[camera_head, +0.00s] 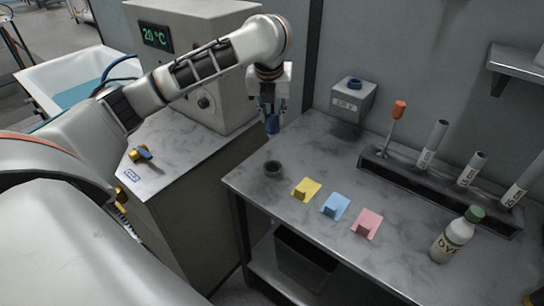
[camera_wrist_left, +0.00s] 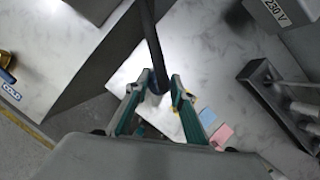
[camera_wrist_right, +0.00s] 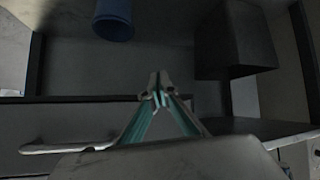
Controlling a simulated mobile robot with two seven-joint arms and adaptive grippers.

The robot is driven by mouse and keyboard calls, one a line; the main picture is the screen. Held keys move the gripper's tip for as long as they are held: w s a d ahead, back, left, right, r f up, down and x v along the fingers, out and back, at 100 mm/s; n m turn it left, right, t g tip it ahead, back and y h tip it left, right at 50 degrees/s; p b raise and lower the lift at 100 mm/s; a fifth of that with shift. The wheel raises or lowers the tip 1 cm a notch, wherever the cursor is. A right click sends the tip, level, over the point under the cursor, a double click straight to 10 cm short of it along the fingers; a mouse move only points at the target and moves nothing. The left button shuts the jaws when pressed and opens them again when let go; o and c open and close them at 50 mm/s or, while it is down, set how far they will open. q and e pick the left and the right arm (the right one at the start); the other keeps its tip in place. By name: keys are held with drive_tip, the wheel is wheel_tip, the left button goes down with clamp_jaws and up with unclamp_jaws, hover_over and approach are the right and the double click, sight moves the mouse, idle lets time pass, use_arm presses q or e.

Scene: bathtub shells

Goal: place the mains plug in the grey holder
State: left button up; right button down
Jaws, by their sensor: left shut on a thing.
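The blue mains plug (camera_head: 272,125) is held between the fingertips of my left gripper (camera_head: 271,112), above the table's back left part in the head view. In the left wrist view my left gripper (camera_wrist_left: 160,84) is shut around the plug, which is mostly hidden between the fingers; a dark cable-like strip (camera_wrist_left: 150,35) runs up from there. The dark grey round holder (camera_head: 273,169) stands on the table near its left edge, apart from the plug and lower in the picture. My right gripper (camera_wrist_right: 160,92) has its fingertips together with nothing seen between them.
Yellow (camera_head: 307,190), blue (camera_head: 335,206) and pink (camera_head: 366,224) pads lie right of the holder. A 230 V box (camera_head: 345,103) stands behind. A dark rack (camera_head: 402,178) and dye bottle (camera_head: 452,240) are at right. A blue container (camera_wrist_right: 113,20) shows in the right wrist view.

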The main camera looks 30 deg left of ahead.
use_arm(q)
wheel_tip(320, 180, down, 14)
drive_tip(key=shift+r, duration=0.25)
drive_tip(key=shift+f, duration=0.25)
drive_tip(key=shift+f, duration=0.1)
drive_tip(key=o, duration=1.1)
drive_tip(key=shift+o, duration=0.2)
